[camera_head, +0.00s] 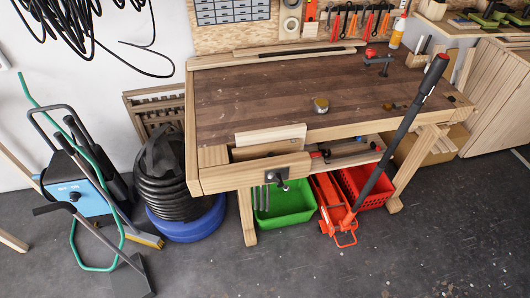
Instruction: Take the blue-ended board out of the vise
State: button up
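The vise (247,174) is at the front left corner of the workbench. It has a wooden jaw and a dark metal plate with a screw (278,177) on its front. A pale wooden board (270,137) stands on edge at the vise, rising above the bench top, with a gap in front of it. I see no blue end on it, so I cannot tell whether it is the blue-ended board. Its lower part is hidden. My gripper is not in view.
The workbench top (250,95) is mostly clear, with a small round yellowish item (321,105) and a red-topped clamp (378,60). A red jack's long black handle (403,125) leans up past the front edge. A green crate (287,208) stands below the vise; coiled black hose (163,170) is left.

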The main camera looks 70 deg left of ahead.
aim_at(261, 137)
jog(key=k, duration=1.25)
jog(key=z, duration=1.3)
jog(key=k, duration=0.1)
jog(key=u, duration=3.8)
jog(key=i, duration=0.55)
jog(key=z, duration=0.1)
